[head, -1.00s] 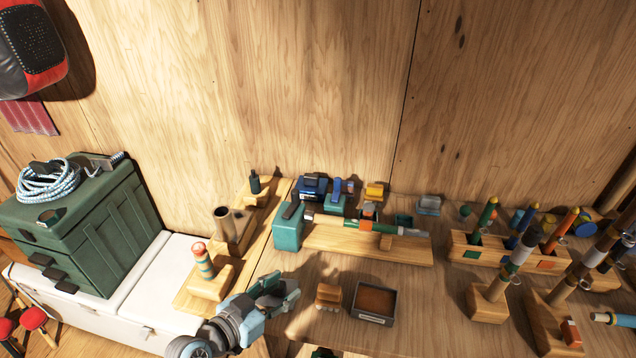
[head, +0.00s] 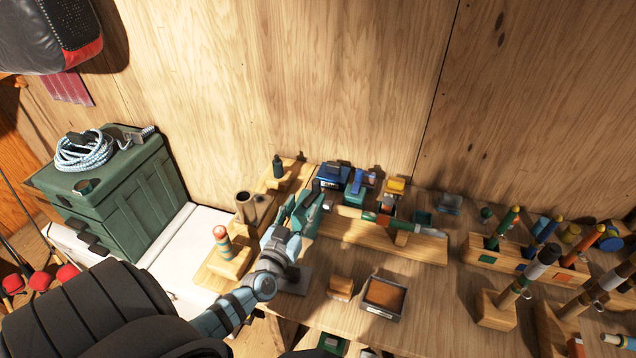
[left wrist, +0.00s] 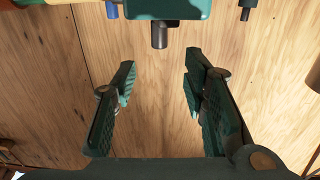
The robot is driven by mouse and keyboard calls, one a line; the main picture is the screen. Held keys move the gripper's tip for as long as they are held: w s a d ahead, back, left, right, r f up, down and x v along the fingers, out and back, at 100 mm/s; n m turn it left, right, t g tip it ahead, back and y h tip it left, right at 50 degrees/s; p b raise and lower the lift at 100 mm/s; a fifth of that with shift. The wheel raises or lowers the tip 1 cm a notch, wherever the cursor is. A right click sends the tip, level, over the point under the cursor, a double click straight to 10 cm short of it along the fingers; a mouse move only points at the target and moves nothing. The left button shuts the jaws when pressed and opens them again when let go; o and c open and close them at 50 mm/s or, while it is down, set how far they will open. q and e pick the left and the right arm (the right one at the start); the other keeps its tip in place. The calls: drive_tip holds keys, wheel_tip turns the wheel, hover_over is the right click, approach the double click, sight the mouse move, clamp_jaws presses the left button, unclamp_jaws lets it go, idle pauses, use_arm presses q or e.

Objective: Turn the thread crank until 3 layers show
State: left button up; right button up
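The winding stand is a wooden base (head: 385,240) with a teal box (head: 314,222) at its left end. A rod with a green section (head: 384,219) lies along it. My left gripper (head: 303,197) is at the box's left side and partly covers it in the head view. In the left wrist view the teal box (left wrist: 168,8) is at the top edge, with a dark round knob (left wrist: 159,36) jutting from it, likely the crank's handle. My left gripper (left wrist: 160,62) is open and empty, the knob just beyond its fingertips. The thread layers are too small to tell. My right gripper is out of view.
A striped peg (head: 221,240) on a wooden block and an upright tube (head: 245,207) stand left of the gripper. A small wooden block (head: 340,287) and an open tray (head: 384,297) lie in front. Rod racks (head: 527,262) fill the right. A green case (head: 125,195) stands far left.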

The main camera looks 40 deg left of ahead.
sight(313, 181)
use_arm(q)
drive_tip(key=b+x, duration=0.1)
drive_tip(key=x, duration=0.2)
drive_tip(key=b+x, duration=0.1)
drive_tip(key=x, duration=0.3)
drive_tip(key=b+x, duration=0.1)
drive_tip(key=x, duration=0.2)
drive_tip(key=shift+w+a+f+b, duration=0.15)
drive_tip(key=shift+w+f+b, duration=0.15)
drive_tip(key=shift+w, duration=0.05)
drive_tip(key=shift+w+r, duration=0.1)
drive_tip(key=shift+w, duration=0.05)
drive_tip(key=shift+r, duration=0.1)
drive_tip(key=shift+c, duration=0.2)
clamp_jaws()
drive_tip(key=y+p, duration=0.1)
drive_tip(key=p, duration=0.1)
drive_tip(key=n+y+p, duration=0.1)
drive_tip(key=p, duration=0.1)
drive_tip(key=shift+a+r+n+g, duration=0.3)
drive_tip(key=shift+r+g, duration=0.1)
drive_tip(key=shift+a+f+y+p, duration=0.1)
drive_tip(key=shift+f+y+p, duration=0.05)
drive_tip(key=shift+y+p, duration=0.3)
drive_tip(key=shift+a+f+n+g+b, duration=0.1)
drive_tip(key=shift+f+n+g+b, duration=0.1)
drive_tip(key=shift+n+g+b, duration=0.1)
